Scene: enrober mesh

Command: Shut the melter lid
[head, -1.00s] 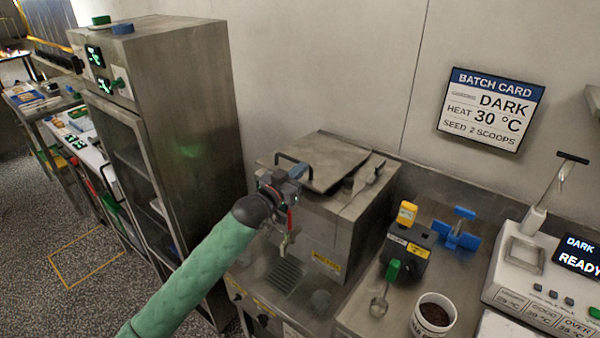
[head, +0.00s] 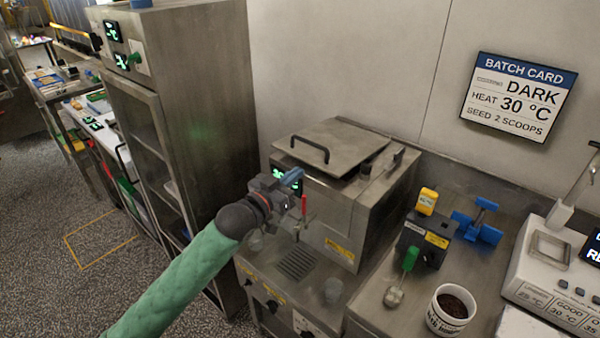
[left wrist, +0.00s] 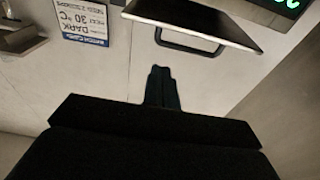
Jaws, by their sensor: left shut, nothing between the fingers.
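The melter (head: 340,215) is a steel box on the bench with a square steel lid (head: 345,140) over its top. The lid lies nearly flat, with a dark gap under its right edge, and I cannot tell whether it is fully seated. Its dark bar handle (head: 310,148) is at the front left. My left gripper (head: 292,178) is in front of the melter, just below the handle and apart from it, shut and empty. In the left wrist view the shut fingers (left wrist: 162,72) point toward the lid (left wrist: 195,18) and handle (left wrist: 188,42), with a space between.
A tall steel cabinet (head: 200,110) stands left of the melter. To the right are a black box with a yellow top (head: 425,240), a blue part (head: 478,222), a green-handled scoop (head: 408,262), a cup (head: 450,308) and a white machine (head: 550,270).

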